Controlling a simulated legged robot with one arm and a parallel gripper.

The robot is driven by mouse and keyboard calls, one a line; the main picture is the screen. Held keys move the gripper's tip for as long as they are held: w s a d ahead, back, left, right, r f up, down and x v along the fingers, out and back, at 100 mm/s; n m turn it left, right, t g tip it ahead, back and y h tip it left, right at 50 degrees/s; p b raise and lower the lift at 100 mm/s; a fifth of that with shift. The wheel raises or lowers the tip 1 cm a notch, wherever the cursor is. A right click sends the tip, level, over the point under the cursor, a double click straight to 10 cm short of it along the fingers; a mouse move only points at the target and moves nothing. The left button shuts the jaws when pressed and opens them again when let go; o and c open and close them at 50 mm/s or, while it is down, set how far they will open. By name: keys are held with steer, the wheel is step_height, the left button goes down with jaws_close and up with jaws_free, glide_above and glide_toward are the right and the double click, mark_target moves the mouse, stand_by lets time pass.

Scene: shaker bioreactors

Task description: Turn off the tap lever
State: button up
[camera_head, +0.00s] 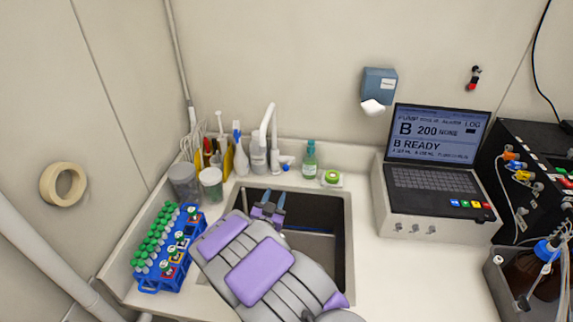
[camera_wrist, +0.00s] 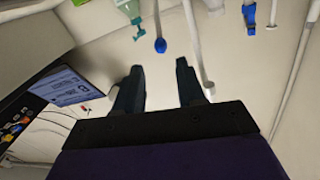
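The white tap (camera_head: 275,143) stands behind the sink, its spout arching upward; it also shows in the wrist view (camera_wrist: 194,45). A small blue-tipped piece beside its base, which looks like the tap lever (camera_head: 287,163), shows in the wrist view as a blue knob on a thin stem (camera_wrist: 160,45). My gripper (camera_head: 274,197) is over the sink, in front of the lever. In the wrist view my gripper (camera_wrist: 160,68) is open and empty, its dark fingers apart. The blue knob appears beyond the gap between the fingertips, with no visible contact.
The dark sink (camera_head: 335,215) lies under my arm. A green bottle (camera_head: 309,160) stands right of the tap, and wash bottles (camera_head: 258,155) stand left. A blue tube rack (camera_head: 168,250) is at left; a laptop (camera_head: 435,160) sits on a box at right.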

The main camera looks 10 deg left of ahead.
mark_target(289, 164)
steer(key=w, duration=0.5)
steer(key=w+d+b, duration=0.1)
steer(key=w, duration=0.5)
steer(key=w+d, duration=0.1)
steer(key=w, duration=0.5)
steer(key=shift+w+d+b, duration=0.1)
steer(key=shift+d+b, duration=0.1)
steer(key=shift+b, duration=0.2)
jaws_close()
